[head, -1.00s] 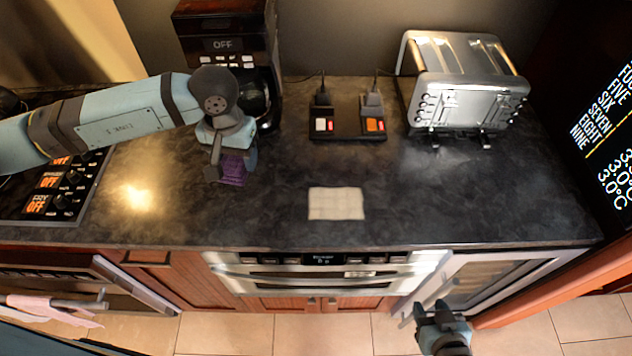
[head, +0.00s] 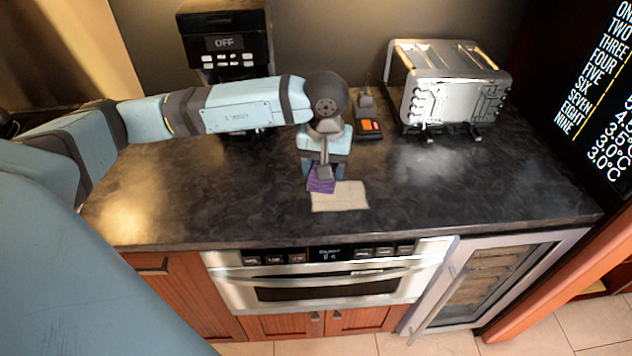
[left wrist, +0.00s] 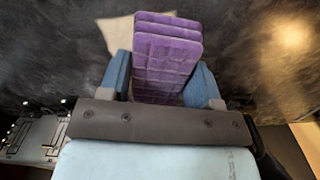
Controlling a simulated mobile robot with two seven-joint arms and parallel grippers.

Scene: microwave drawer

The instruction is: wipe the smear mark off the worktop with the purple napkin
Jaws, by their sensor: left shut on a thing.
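The pale, roughly rectangular smear mark (head: 343,198) lies on the dark worktop (head: 230,195), near its front edge above the oven. My left gripper (head: 322,172) is shut on the folded purple napkin (head: 320,185) and points down at the back left part of the mark. In the left wrist view the napkin (left wrist: 166,60) sits between the two blue fingers, and part of the pale mark (left wrist: 118,35) shows past it. I cannot tell whether the napkin touches the worktop. My right gripper is not in view.
A coffee machine (head: 226,45) stands at the back left and a silver toaster (head: 450,85) at the back right. The right of the worktop is clear.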

